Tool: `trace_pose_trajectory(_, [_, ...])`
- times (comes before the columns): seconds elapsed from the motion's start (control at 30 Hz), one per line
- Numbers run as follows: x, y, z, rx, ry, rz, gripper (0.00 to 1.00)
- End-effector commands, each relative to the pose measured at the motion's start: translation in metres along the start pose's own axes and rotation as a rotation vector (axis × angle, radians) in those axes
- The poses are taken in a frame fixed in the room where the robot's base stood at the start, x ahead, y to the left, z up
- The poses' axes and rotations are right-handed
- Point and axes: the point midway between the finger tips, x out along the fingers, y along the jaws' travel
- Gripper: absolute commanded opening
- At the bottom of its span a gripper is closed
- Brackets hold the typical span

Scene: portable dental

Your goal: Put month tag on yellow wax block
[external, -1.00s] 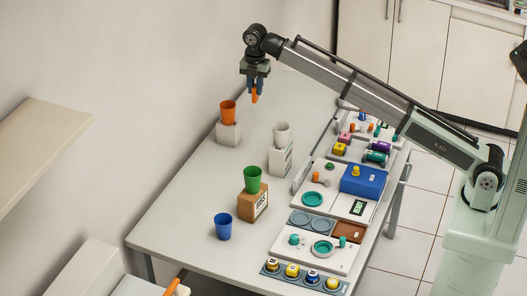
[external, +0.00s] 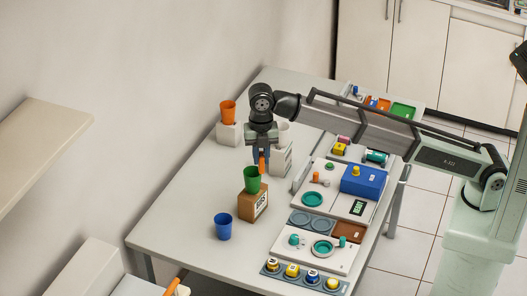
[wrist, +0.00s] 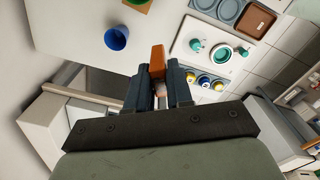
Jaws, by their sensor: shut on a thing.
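My gripper (external: 261,155) is shut on a small orange piece (external: 262,164), just above the green cup (external: 252,180) in the external view. In the wrist view the orange piece (wrist: 157,60) sticks out between my gripper's fingers (wrist: 158,80). I cannot tell from its look whether it is the month tag. A yellow block (external: 340,149) with a small mark lies among the trays at the table's right side, apart from my gripper; it may be the yellow wax block.
The green cup stands on a brown block (external: 252,205). A blue box (external: 364,182) and a row of small coloured jars (external: 292,270) are at right. The table's left part is clear.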

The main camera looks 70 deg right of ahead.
Motion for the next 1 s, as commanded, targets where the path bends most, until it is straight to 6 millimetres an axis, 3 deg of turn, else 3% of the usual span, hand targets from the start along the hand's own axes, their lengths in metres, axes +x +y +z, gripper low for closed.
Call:
trace_pose_trajectory(0.03, [0.001, -0.006, -0.021, -0.025, 0.0, 0.0, 0.0])
trace_pose_trajectory(0.2, [0.001, -0.021, -0.081, -0.098, 0.0, 0.0, 0.0])
trace_pose_trajectory(0.5, [0.002, -0.052, -0.168, -0.21, 0.0, 0.001, 0.0])
trace_pose_trajectory(0.77, [0.002, -0.074, -0.214, -0.272, 0.0, 0.001, 0.0])
trace_pose_trajectory(1.0, [0.052, -0.073, -0.21, -0.267, 0.0, -0.003, 0.0])
